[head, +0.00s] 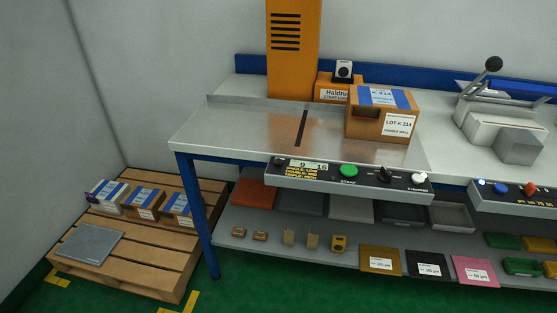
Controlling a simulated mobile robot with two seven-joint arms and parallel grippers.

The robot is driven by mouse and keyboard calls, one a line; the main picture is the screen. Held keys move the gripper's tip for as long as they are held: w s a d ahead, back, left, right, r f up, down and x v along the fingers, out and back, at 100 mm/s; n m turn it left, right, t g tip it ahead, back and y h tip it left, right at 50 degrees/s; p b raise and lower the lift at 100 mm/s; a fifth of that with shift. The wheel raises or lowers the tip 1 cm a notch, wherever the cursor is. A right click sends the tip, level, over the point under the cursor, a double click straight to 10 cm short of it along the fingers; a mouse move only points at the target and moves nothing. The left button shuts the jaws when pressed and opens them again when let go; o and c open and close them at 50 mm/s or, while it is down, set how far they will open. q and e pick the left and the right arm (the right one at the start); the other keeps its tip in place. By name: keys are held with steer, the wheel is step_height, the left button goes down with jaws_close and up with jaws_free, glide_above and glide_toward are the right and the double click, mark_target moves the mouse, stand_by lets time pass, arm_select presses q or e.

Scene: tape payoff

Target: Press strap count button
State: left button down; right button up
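A grey control panel (345,183) runs along the front edge of the metal-topped bench. It has a lit display (306,165) with numbers, too small to read surely, and yellow text below. Right of the display are a green button (349,171) with a small label that seems to read STRAP, a black knob (385,175) and a white button (418,178) whose label I cannot read. A small black knob (278,161) sits at the panel's left end. Neither of my grippers is in view, and nothing covers the panel.
A cardboard box (383,125) with blue tape stands on the bench behind the panel, near an orange column (292,50). A second panel (515,195) sits to the right. Trays and small parts fill the lower shelf (290,257). A pallet (130,265) with boxes lies left.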

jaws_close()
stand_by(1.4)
